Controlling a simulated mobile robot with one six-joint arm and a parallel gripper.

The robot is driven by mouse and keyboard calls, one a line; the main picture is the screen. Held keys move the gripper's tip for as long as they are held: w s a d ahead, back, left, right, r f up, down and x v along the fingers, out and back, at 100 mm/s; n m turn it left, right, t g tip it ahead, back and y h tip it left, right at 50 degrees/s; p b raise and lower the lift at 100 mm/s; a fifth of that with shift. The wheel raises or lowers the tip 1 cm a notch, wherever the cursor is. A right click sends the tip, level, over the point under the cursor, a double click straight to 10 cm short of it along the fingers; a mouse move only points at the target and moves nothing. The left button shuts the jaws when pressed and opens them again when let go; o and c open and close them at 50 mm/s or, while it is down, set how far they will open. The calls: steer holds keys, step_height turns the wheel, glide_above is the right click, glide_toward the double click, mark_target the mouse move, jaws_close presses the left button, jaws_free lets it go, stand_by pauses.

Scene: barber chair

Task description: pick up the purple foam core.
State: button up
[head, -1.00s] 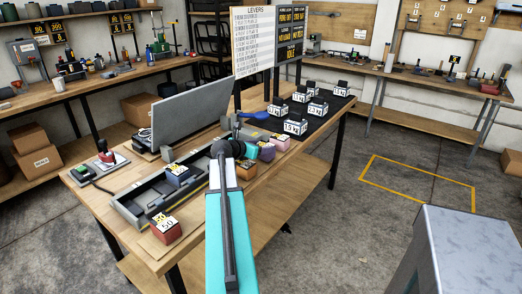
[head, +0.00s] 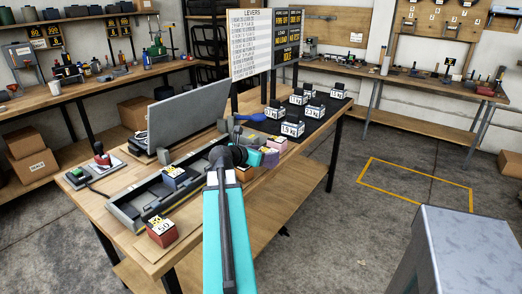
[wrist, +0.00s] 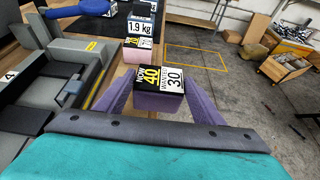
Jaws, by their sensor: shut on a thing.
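The purple foam core (wrist: 158,104) is a small block with a black, yellow and white label reading "NOW 40" and "WANTED 30". In the wrist view it sits between the two purple-looking fingers of my gripper (wrist: 160,98), which is shut on it. In the head view the core (head: 269,158) shows partly beside my gripper (head: 254,157), at the bench's near right edge. My wrist hides part of it. I cannot tell whether it is clear of the bench top.
A pink block (head: 277,145) stands just beyond the core. An orange-brown block (head: 243,174) is nearer, and a grey long tray (head: 128,215) lies left. Several labelled weights (head: 291,129) stand on a black mat behind.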

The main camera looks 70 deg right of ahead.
steer(key=s+a+b, duration=0.1)
steer(key=a+b, duration=0.1)
steer(key=b, duration=0.2)
steer(key=s+a+b, duration=0.2)
steer(key=b, duration=0.2)
steer(key=shift+a, duration=0.2)
steer(key=b, duration=0.2)
steer(key=shift+s+a+r+b, duration=0.1)
steer(key=shift+s+a+b, duration=0.15)
steer(key=shift+b, duration=0.05)
steer(key=shift+s+a+b, duration=0.2)
steer(key=shift+a+b, duration=0.1)
steer(key=shift+b, duration=0.9)
steer(key=shift+s+a+r+b, duration=0.15)
steer(key=shift+a+b, duration=0.1)
steer(key=shift+b, duration=0.55)
steer(key=shift+s+a+r+b, duration=0.1)
steer(key=shift+b, duration=0.2)
